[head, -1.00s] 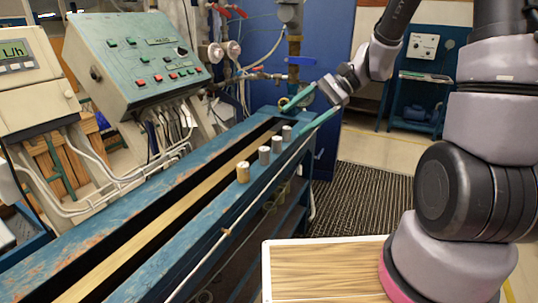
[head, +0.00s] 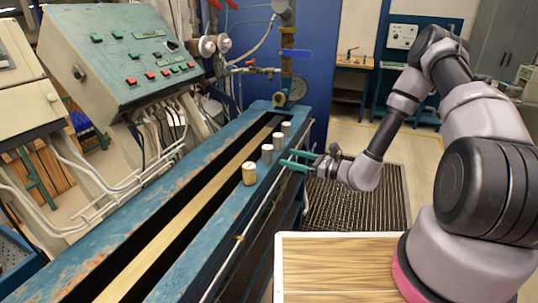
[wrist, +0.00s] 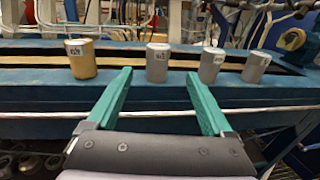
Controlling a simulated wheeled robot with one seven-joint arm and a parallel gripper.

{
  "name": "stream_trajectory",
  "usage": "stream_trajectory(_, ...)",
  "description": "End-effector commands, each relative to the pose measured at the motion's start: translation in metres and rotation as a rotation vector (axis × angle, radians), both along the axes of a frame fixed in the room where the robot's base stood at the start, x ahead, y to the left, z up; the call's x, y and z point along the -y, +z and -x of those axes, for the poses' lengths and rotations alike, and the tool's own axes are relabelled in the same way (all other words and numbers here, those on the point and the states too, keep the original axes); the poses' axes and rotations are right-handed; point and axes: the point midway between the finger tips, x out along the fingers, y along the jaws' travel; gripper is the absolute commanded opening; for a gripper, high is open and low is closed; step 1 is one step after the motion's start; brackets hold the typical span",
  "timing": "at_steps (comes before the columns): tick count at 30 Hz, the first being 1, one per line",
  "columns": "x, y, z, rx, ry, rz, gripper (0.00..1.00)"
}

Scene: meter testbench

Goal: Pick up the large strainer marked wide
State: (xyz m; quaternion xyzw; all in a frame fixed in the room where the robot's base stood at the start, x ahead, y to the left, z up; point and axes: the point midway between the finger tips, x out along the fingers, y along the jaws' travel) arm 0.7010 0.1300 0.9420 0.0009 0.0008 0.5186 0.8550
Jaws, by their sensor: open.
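Small upright cylinders, which look like the strainers, stand in a row on the near blue rail of the bench. The brass-coloured strainer (head: 249,174) is nearest the head camera and is leftmost in the wrist view (wrist: 82,62). Three grey strainers follow: one beside it (head: 267,154), a middle one (head: 278,141) and the farthest (head: 286,128). Each has a small label too blurred to read surely. My gripper (head: 287,159) is open and empty on the aisle side of the rail. In the wrist view its green fingers (wrist: 159,80) point toward the first grey strainer (wrist: 157,64), apart from it.
The blue bench (head: 120,200) has a long dark slot with a wooden strip. A thin pale pipe (wrist: 250,110) runs along its front side. A sloped control panel (head: 130,55) stands behind. A wood-topped tray (head: 335,238) lies in front of my arm. Grated floor is clear at right.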

Motion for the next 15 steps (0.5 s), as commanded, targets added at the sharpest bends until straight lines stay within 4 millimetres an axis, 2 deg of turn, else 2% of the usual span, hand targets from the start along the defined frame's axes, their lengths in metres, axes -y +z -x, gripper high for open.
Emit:
stream_trajectory(6,-0.033,0.001,-0.016,0.004,0.005,0.000,0.85)
stream_trajectory(15,-0.058,0.002,-0.027,0.004,0.005,-0.001,0.85)
